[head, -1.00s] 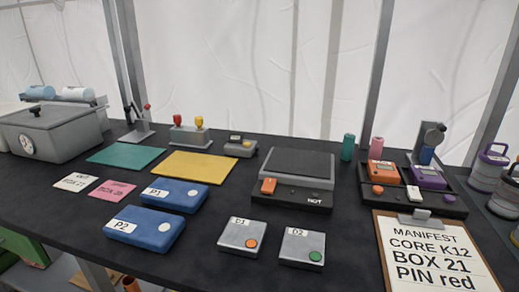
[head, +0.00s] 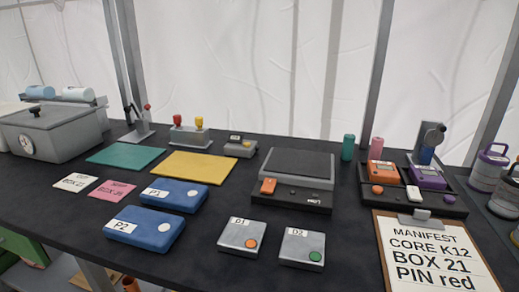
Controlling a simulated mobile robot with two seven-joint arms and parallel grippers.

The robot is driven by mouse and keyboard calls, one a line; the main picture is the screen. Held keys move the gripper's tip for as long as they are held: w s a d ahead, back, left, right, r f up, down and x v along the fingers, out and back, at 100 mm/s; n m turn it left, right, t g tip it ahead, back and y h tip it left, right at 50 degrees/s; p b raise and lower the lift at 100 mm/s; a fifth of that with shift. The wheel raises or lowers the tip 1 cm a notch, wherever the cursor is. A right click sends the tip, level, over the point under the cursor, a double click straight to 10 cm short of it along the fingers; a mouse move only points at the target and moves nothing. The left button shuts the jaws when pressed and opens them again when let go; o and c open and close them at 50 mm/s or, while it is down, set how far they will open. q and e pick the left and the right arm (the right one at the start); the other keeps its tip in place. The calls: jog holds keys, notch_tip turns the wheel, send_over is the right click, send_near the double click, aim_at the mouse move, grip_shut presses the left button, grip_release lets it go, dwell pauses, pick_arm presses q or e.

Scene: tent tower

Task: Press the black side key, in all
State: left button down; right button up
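Neither of my grippers shows in the head view. I cannot make out a black side key with certainty. An orange handset (head: 382,173) and a purple handset (head: 428,179) lie in a black tray (head: 450,210) at the right. Any keys on their sides are too small to tell.
Blue cases P1 (head: 175,194) and P2 (head: 145,228), and grey boxes D1 (head: 240,238) and D2 (head: 301,247), lie in front. A clipboard (head: 430,250) reads "MANIFEST CORE K12 BOX 21 PIN red". Green (head: 125,156) and yellow (head: 198,167) mats lie behind. A lidded grey box (head: 55,135) stands left.

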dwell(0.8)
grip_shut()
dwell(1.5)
